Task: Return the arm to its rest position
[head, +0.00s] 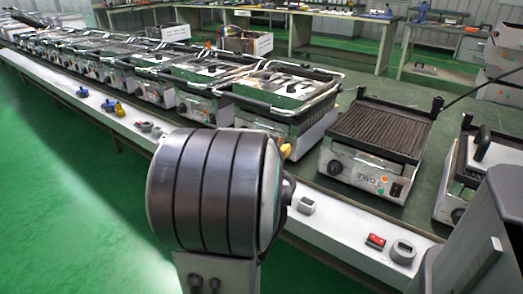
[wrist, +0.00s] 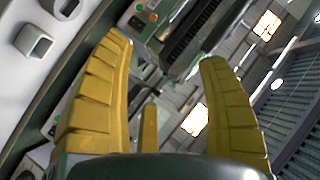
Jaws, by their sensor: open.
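My arm stands in the middle of the head view, with a large dark banded joint in front of the bench. My gripper (wrist: 164,52) shows in the wrist view with its yellow ribbed fingers spread wide and nothing between them. In the head view most of the gripper is hidden behind the arm; only a small yellow piece shows beside the joint. The wrist view is tilted, with the bench at the left and the roof and windows at the right.
A contact grill with a ribbed plate (head: 375,131) sits on the green bench right of my arm. A row of grills (head: 285,90) runs to the far left. The white front ledge (head: 335,228) carries switches, including a red one (head: 376,241). Green floor (head: 60,200) is clear at left.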

